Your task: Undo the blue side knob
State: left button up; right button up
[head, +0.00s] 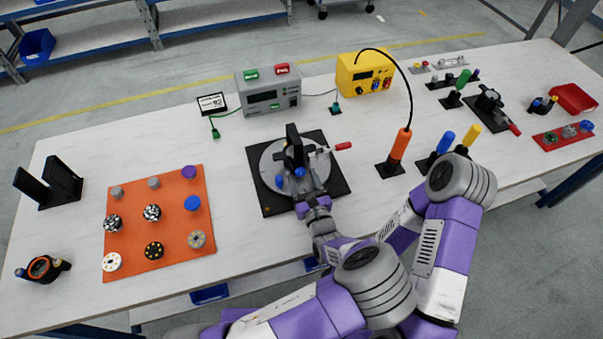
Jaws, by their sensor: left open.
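A round grey turntable (270,162) lies on a black square base (258,196) in the middle of the table. A dark upright fixture (292,142) stands on it. A blue knob (298,172) shows low on the fixture, close to my gripper's fingers. A second small blue spot (279,181) shows to its left. My left gripper (302,181) is open, at the near side of the fixture around or just beside the blue knob; I cannot tell whether it touches. The gripper partly hides the fixture's near side. My right gripper is not visible.
A red-handled clamp (342,146) sticks out right of the fixture. An orange-handled tool (400,144) stands further right. An orange mat (135,230) with several knobs lies left. A grey box (268,92) and yellow box (364,73) stand behind. White table between is clear.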

pick_arm(q)
jog(key=shift+w, duration=0.25)
jog(key=shift+s+r, duration=0.1)
jog(key=shift+s, duration=0.05)
jog(key=shift+c, duration=0.7)
jog(key=c, duration=0.9)
jog(key=shift+a+n, duration=0.1)
jog(key=shift+n, duration=0.8)
jog(key=n, duration=0.2)
jog(key=shift+n, duration=0.3)
jog(key=o, duration=1)
jog(key=shift+o, duration=0.2)
